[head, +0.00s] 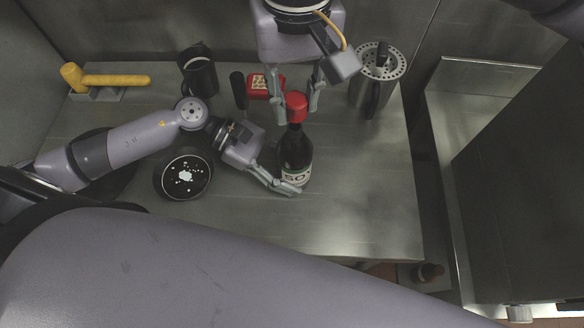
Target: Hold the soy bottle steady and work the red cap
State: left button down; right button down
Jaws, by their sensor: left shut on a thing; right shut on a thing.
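The soy bottle (295,153) is dark with a pale label and stands upright on the steel counter. Its red cap (296,107) sits at the top of the neck. My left gripper (285,184) comes in from the left and is shut on the bottle's lower body at the label. My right gripper (297,110) comes down from the top of the view and is shut on the red cap, with a finger on either side. Part of the label is hidden by the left fingers.
On the steel counter (360,215) stand a dark bowl (163,190) with white bits, a black mug (200,78), a red box (267,93) and a steel container with a perforated top (375,85). A yellow hammer-shaped thing (110,80) lies at the back left. The counter's front right is clear.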

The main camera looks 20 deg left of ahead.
aim_at(295, 127)
dwell(0.4)
jog(key=shift+f, duration=1.1)
jog(key=shift+f, duration=0.2)
jog(key=shift+f, duration=1.5)
